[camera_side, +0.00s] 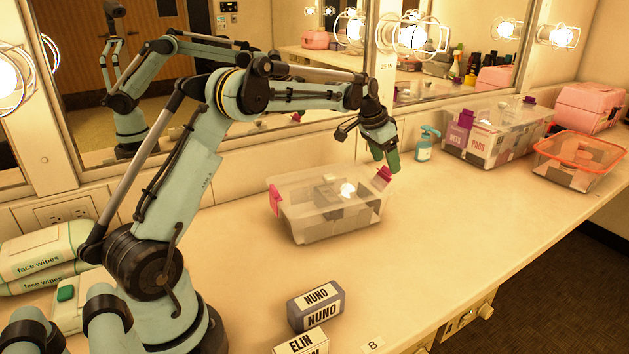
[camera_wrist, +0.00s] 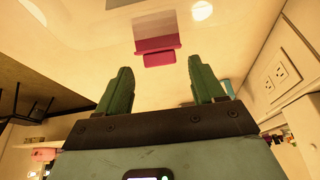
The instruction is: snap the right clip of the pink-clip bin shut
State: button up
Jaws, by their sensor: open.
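The pink-clip bin (camera_side: 325,226) is a clear, low box on the counter, with pale and grey contents showing through. Its left clip (camera_side: 274,200) is pink, at the left end. Its right clip (camera_side: 384,175) is pink and stands up at a slant at the right end, beside my gripper (camera_side: 386,158). In the wrist view a pink clip (camera_wrist: 158,52) lies just beyond and between the green fingertips of my gripper (camera_wrist: 160,66). The fingers are apart with nothing between them. I cannot tell from the side view whether a finger touches the clip.
A teal pump bottle (camera_side: 424,145) stands close right of my gripper. Behind it are a clear bin (camera_side: 505,143) with purple clips, a red-rimmed tub (camera_side: 575,155) and a pink case (camera_side: 590,105). Name blocks (camera_side: 316,305) sit at the front. The counter right of the bin is clear.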

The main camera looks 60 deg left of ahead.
jog(key=shift+x, duration=1.05)
jog(key=c, duration=0.7)
jog(key=shift+s+a+r+t+h, duration=0.15)
jog(key=shift+s+t, duration=0.3)
jog(key=shift+t, duration=0.35)
jog(key=shift+s+d+r+t+h, duration=0.15)
jog(key=shift+s+t, duration=0.35)
jog(key=shift+t, duration=0.3)
jog(key=shift+s+a+r+t, duration=0.15)
jog(key=shift+s+t, duration=0.3)
jog(key=shift+t, duration=0.35)
jog(key=shift+c, duration=0.2)
jog(key=o, duration=0.7)
jog(key=shift+o, duration=0.2)
